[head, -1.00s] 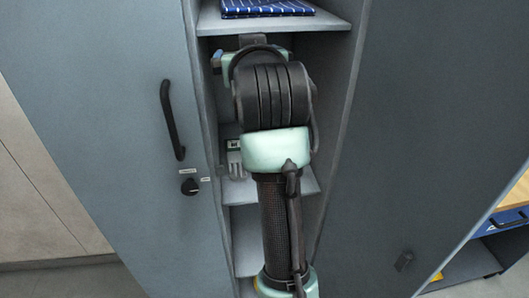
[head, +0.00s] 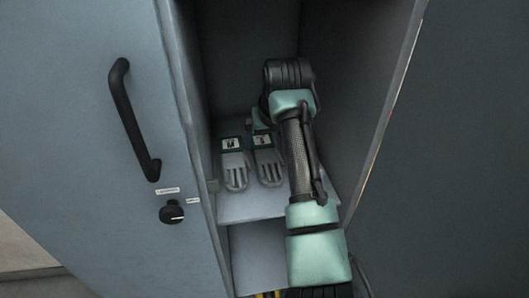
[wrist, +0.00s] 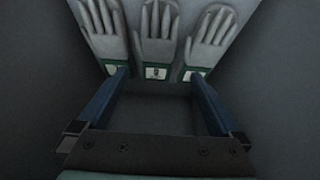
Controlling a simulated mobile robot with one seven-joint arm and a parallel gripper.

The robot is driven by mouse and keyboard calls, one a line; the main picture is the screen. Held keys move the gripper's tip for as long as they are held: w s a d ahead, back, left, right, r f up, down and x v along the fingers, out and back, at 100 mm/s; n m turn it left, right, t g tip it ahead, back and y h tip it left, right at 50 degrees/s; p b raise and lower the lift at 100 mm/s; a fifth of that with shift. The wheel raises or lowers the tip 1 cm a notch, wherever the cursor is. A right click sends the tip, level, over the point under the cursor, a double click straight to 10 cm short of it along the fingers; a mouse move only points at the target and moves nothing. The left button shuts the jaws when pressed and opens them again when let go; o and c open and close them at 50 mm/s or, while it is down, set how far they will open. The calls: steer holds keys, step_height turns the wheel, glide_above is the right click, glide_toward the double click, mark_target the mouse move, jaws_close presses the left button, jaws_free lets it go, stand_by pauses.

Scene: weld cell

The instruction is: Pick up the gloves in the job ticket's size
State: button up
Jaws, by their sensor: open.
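Three grey gloves with green cuffs and white labels lie side by side on a cabinet shelf (head: 250,206). In the wrist view they are the left glove (wrist: 101,35), the middle glove (wrist: 158,35) and the right glove (wrist: 210,38), fingers pointing away from my gripper. In the head view the left glove (head: 235,172) and middle glove (head: 268,165) show; my arm hides the third. The label marks are too small to read. My gripper (wrist: 161,74) is open and empty, its two blue fingers spread around the middle cuff in the picture. Contact cannot be told. No job ticket shows.
The cabinet's side walls stand close on both sides of my arm. A grey door (head: 90,130) with a black handle (head: 132,120) and a dark knob (head: 172,213) is at the left. Another shelf (head: 258,258) lies below.

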mark_target(266, 153)
steer(key=x, duration=0.4)
steer(key=shift+f, duration=0.15)
steer(key=shift+d+x, duration=0.15)
steer(key=shift+x, duration=1.2)
steer(key=shift+d+x, duration=0.1)
steer(key=shift+x, duration=1.3)
steer(key=shift+w, duration=0.1)
steer(key=c, duration=1.5)
